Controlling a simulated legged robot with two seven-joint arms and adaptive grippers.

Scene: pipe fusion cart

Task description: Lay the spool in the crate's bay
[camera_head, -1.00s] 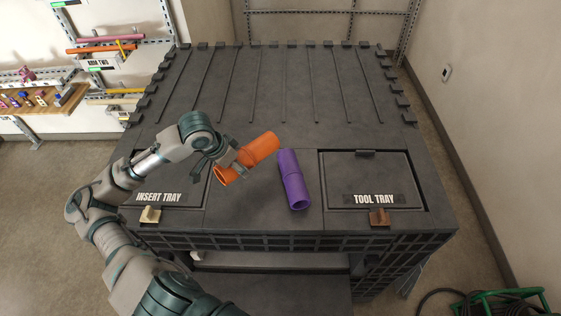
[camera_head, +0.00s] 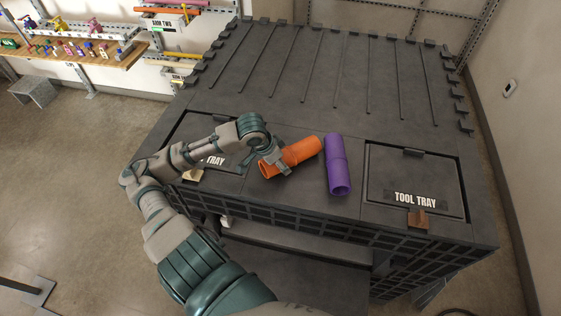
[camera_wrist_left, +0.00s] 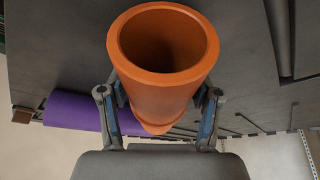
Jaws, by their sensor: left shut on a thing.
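An orange pipe piece (camera_head: 305,149) lies slantwise above the cart top, left of a purple pipe piece (camera_head: 336,165). My left gripper (camera_head: 276,164) is shut on the orange piece near its lower left end. In the left wrist view the orange piece (camera_wrist_left: 160,95) sits between the two fingers (camera_wrist_left: 160,108), its open end facing the camera. The purple piece (camera_wrist_left: 72,110) shows there behind the left finger. I cannot tell whether the orange piece touches the cart top. No crate bay can be made out. My right gripper is not in view.
The dark cart (camera_head: 325,80) has a ribbed, clear back area. A closed tool tray lid (camera_head: 415,178) is at right; my arm partly covers another labelled tray (camera_head: 192,132) at left. A wooden shelf (camera_head: 85,52) with small items stands at upper left. Open floor (camera_head: 75,170) lies left.

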